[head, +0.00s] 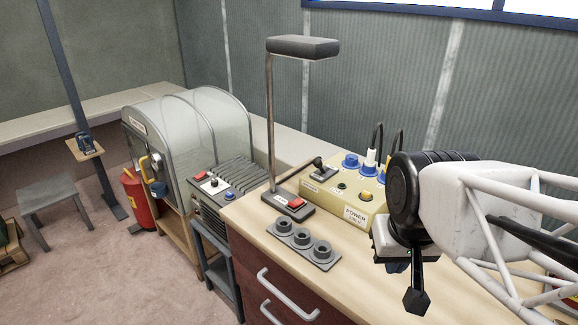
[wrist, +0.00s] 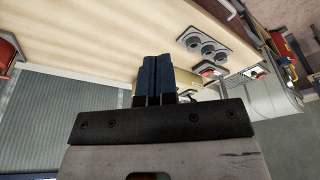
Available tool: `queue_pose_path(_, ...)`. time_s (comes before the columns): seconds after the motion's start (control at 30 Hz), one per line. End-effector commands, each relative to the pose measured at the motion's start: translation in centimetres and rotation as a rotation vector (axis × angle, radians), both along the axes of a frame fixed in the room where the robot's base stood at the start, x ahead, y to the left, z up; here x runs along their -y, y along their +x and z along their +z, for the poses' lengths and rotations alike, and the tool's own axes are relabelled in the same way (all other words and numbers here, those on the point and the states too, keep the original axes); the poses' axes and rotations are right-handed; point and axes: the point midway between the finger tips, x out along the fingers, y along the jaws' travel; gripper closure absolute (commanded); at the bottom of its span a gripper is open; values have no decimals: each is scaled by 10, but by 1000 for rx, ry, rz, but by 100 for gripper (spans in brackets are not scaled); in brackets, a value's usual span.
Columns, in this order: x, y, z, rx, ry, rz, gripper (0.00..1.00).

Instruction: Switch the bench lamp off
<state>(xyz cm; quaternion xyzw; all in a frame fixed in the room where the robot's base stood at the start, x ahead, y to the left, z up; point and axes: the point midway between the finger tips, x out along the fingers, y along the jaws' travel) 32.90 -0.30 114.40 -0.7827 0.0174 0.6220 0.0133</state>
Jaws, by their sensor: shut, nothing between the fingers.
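The bench lamp (head: 303,47) stands on the wooden bench in the head view, with a flat dark head on a thin post. Its dark base (head: 288,199) carries a red switch (head: 296,202). A red switch that seems to be this one shows in the wrist view (wrist: 208,72). I cannot tell whether the lamp is lit. My gripper (head: 416,303) is at the right in the head view, pointing down, to the right of the lamp and apart from it. Its blue fingers are together and empty in the wrist view (wrist: 154,70).
A yellow power box (head: 356,214) with knobs and a lever stands between the lamp and my gripper. A grey three-hole block (head: 303,246) lies at the bench's front edge. A clear-hooded cabinet (head: 185,135) and a finned grey unit (head: 225,180) stand left of the lamp.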

Motion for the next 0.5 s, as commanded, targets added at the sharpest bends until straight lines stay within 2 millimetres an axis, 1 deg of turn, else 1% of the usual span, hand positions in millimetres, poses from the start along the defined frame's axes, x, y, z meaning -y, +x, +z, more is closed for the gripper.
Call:
queue_pose_path(0.27, -5, 38, 11, -16, 12, -57, 100)
queue_pose_path(0.5, -11, 79, 19, -32, 23, -123, 100)
